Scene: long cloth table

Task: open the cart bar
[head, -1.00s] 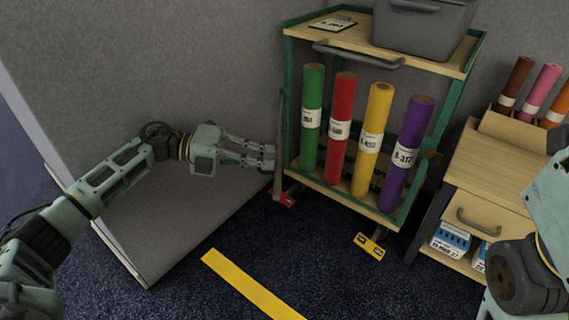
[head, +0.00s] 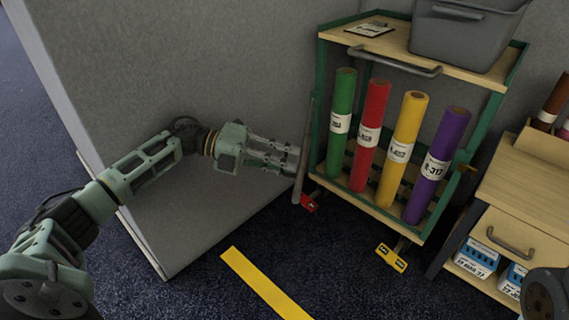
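The cart (head: 503,88) has a green frame and wooden shelves. Its grey bar (head: 302,165) shows at the left front post and stands out from the front toward me, so the front of the lower shelf is unbarred. A brown-orange catch (head: 466,169) sits on the right post with no bar in it. My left gripper (head: 293,159) is at the left side of the bar, its fingertips touching it or very close. The fingers lie near each other, and their exact gap is hard to see. My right gripper is out of view.
Green, red, yellow and purple rolls (head: 368,135) stand in the cart. A grey bin (head: 460,38) and clipboard (head: 370,29) sit on top. A wooden cabinet (head: 518,190) is at right. A grey partition (head: 200,75) stands behind my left arm.

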